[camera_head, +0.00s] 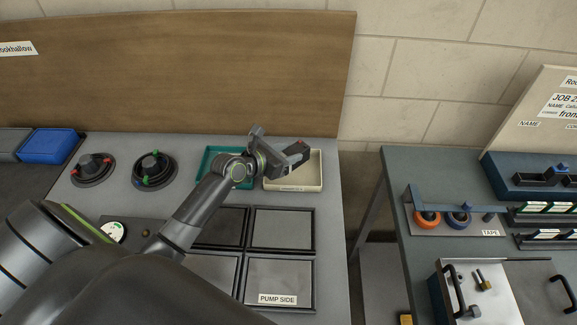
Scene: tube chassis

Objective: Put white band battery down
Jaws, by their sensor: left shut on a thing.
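My left gripper (296,157) reaches in from the lower left and is over the cream tray (312,182) at the back right of the bench. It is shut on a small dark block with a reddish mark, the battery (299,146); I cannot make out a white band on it. The fingers hide part of the battery. It appears to be above the tray, though the exact height is hard to tell. My right gripper is not in view.
A teal tray (209,158) stands just left of the cream one. In front are dark-framed square plates (283,228), one labelled PUMP SIDE. Two round black fixtures (153,170) and a blue bin (47,146) are to the left. A second table (440,250) stands right, across a gap.

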